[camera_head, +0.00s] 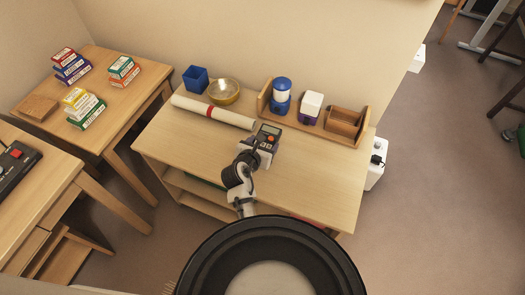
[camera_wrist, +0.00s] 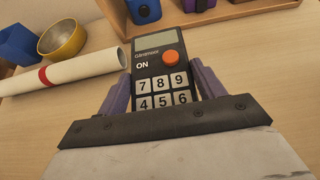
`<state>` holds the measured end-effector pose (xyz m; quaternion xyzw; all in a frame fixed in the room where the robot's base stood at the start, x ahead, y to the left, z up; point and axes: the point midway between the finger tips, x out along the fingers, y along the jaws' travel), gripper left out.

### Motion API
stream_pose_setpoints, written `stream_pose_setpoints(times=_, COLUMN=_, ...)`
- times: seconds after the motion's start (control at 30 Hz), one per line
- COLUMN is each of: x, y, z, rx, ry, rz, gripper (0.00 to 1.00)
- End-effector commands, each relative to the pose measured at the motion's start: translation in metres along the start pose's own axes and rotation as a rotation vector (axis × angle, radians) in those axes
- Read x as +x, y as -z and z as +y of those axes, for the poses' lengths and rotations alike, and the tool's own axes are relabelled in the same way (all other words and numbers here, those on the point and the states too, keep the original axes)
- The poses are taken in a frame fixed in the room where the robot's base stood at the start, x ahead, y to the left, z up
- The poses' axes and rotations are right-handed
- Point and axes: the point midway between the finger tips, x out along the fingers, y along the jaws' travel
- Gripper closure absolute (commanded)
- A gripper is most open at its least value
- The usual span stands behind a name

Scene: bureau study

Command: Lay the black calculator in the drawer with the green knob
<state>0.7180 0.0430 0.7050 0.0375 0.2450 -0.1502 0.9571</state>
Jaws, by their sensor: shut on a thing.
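The black calculator (camera_head: 268,135) has a grey screen, an orange button and pale number keys. It is near the middle of the wooden table (camera_head: 315,180), in front of the wall. My gripper (camera_head: 264,143) is shut on the calculator, with a purple finger on each side of it. In the wrist view the calculator (camera_wrist: 158,75) points away from my gripper (camera_wrist: 160,88), its lower keys hidden by the gripper body. I cannot tell whether the calculator touches the tabletop. No green knob shows in either view.
A white roll with a red band (camera_head: 212,112) lies left of the calculator. Behind are a blue cup (camera_head: 195,79), a brass bowl (camera_head: 224,91) and a wooden rack (camera_head: 341,128) with blue and white containers. The table's front right is clear. Boxes stand on a left table (camera_head: 100,62).

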Motion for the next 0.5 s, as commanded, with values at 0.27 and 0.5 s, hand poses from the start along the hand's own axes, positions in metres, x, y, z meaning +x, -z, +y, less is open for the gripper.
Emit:
stream_pose_setpoints(times=0.27, x=0.016, y=0.03, z=0.0, rx=-0.002, ry=0.0, rz=0.0, gripper=0.59)
stream_pose_setpoints(times=0.5, x=0.022, y=0.04, z=0.001, rx=0.0, ry=-0.002, rz=-0.003, gripper=0.59)
